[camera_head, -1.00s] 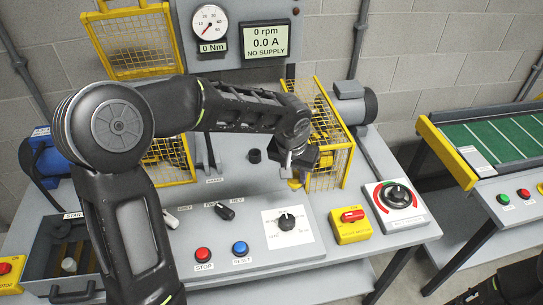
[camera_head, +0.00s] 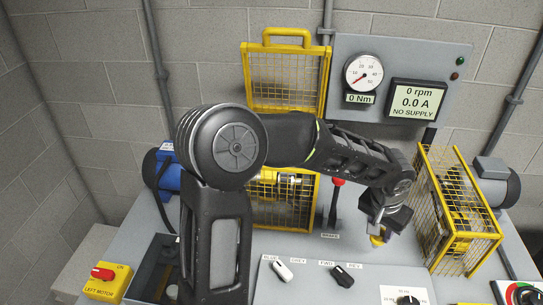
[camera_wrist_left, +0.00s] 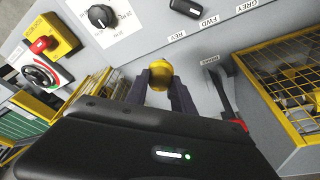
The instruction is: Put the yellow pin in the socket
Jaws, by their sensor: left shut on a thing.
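My left gripper (camera_head: 379,232) is shut on the yellow pin (camera_head: 377,240), over the bench just left of the right yellow cage. In the left wrist view the pin's rounded yellow end (camera_wrist_left: 160,74) shows between the two dark fingers (camera_wrist_left: 160,90). The pin's lower part and any gap to the bench cannot be made out. I cannot pick out the socket now; my left arm covers part of the bench behind the gripper. My right gripper is not in view.
A red-tipped brake lever (camera_head: 337,190) stands left of the gripper. The right mesh cage (camera_head: 470,238) is close on the right; a left cage (camera_head: 290,215) sits behind my arm. Switches (camera_head: 343,276) and a dial (camera_head: 408,299) lie in front.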

